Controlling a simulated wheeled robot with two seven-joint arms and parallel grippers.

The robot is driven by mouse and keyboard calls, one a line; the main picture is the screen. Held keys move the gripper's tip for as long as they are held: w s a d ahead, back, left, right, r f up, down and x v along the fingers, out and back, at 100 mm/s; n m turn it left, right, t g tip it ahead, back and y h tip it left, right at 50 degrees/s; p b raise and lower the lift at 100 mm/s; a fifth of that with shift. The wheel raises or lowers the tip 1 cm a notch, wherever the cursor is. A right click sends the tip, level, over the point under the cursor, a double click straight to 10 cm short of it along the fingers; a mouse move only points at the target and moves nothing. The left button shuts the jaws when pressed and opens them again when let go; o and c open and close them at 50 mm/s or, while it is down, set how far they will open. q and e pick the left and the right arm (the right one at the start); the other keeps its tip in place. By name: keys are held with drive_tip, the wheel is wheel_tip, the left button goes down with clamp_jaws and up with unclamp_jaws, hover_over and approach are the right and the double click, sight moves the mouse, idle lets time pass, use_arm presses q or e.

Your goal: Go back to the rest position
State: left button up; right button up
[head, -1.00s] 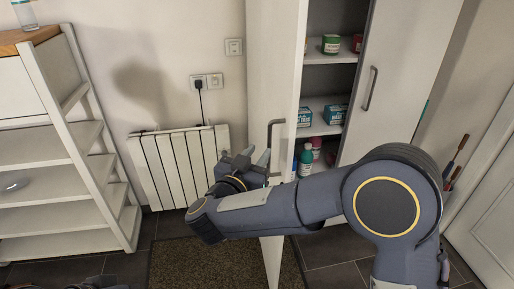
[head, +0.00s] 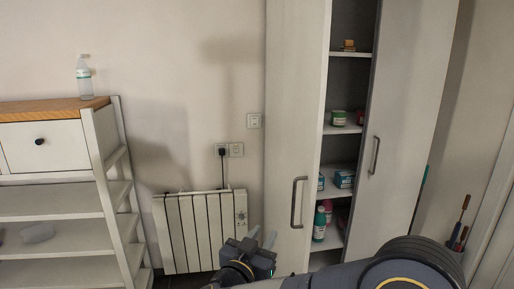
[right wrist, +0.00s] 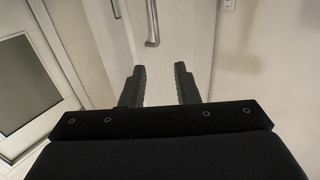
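My right gripper (head: 262,240) is low in the middle of the head view, in front of the radiator's right end and left of the cabinet door handle. In the right wrist view its two fingers (right wrist: 160,82) stand apart with nothing between them. The tall white cabinet (head: 351,94) is partly open, with its left door (head: 292,120) swung out and a gap showing the shelves. The left door's handle (head: 297,203) is free of the gripper. My left gripper is not in view.
A white radiator (head: 200,232) stands against the wall below a socket (head: 229,150). A white shelf unit (head: 60,207) with a spray bottle (head: 84,78) on its wooden top is at left. Boxes, jars and bottles sit on the cabinet shelves. Long-handled tools (head: 460,225) stand at right.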

drive_tip(key=w+d+r+n+t+y, duration=0.1)
drive_tip(key=w+d+r+y, duration=0.2)
drive_tip(key=d+r+y, duration=0.35)
drive_tip(key=s+d+n+g+y+p, duration=0.1)
drive_tip(key=s+d+n+g+y, duration=0.1)
drive_tip(key=s+d+n+y, duration=0.25)
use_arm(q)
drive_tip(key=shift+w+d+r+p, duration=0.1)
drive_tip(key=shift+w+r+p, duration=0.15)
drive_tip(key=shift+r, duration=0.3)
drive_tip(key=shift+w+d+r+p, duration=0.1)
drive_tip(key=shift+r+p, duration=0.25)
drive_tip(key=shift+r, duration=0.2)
use_arm(e)
drive_tip(key=s+d+f+g, duration=0.3)
drive_tip(key=s+f, duration=0.1)
drive_tip(key=s, duration=0.5)
drive_tip(key=s+d+f+m+g, duration=0.1)
drive_tip(key=s+d+f+g, duration=0.2)
drive_tip(key=s, duration=0.6)
drive_tip(key=s+d+f+m+g, duration=0.1)
drive_tip(key=s+d+f+g, duration=0.2)
drive_tip(key=s+f, duration=0.4)
drive_tip(key=shift+s+g, duration=0.4)
drive_tip(key=shift+s, duration=0.85)
drive_tip(key=shift+a, duration=0.1)
drive_tip(key=shift+c, duration=0.3)
